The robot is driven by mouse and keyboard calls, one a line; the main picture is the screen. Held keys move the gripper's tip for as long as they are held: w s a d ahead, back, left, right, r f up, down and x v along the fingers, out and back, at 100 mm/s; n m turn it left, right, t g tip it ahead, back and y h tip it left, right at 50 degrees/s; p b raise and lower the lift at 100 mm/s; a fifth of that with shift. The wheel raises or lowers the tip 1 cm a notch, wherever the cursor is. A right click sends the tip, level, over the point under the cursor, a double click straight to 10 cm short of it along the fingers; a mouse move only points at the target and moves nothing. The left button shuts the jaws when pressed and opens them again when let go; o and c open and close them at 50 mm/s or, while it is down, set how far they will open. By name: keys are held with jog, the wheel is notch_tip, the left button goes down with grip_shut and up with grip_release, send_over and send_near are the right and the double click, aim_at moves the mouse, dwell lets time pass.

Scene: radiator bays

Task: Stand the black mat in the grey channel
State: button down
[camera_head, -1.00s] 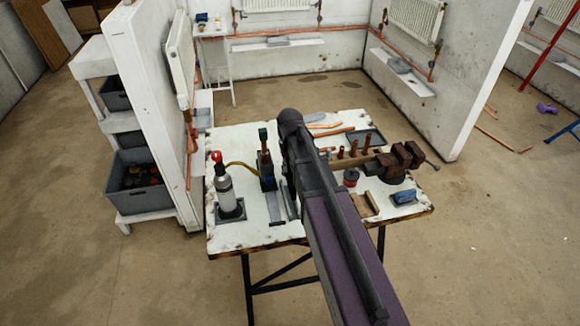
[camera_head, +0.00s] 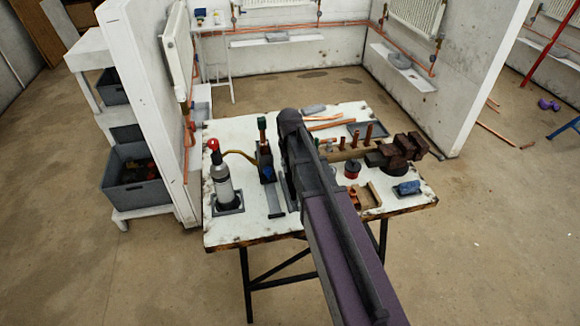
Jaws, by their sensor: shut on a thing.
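The white worktable (camera_head: 235,135) stands ahead with my dark arm reaching over its middle. A narrow grey strip that looks like the grey channel (camera_head: 273,196) lies lengthwise on the table, just left of my arm. Another thin grey strip beside it is partly covered by the arm, so I cannot tell whether it belongs to the channel. My gripper is hidden behind my own arm. I cannot make out the black mat; anything under the arm is covered.
Left of the channel stand a torch tool (camera_head: 265,160) and a red-topped cylinder (camera_head: 220,175). To the right are a rusty vise (camera_head: 398,152), upright copper pipes (camera_head: 368,134), a red tin (camera_head: 352,168) and a blue item (camera_head: 408,188). A white partition (camera_head: 150,110) closes the left side.

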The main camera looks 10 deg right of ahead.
jog(key=shift+f+b, duration=0.35)
jog(key=shift+f, duration=0.1)
dwell(0.5)
jog(key=shift+f+b, duration=0.45)
jog(key=shift+b, duration=0.15)
jog(key=shift+f, duration=0.1)
jog(key=shift+f+b, duration=1.3)
jog(key=shift+b, duration=0.1)
jog(key=c, duration=0.5)
grip_release()
jog(key=shift+c, duration=0.2)
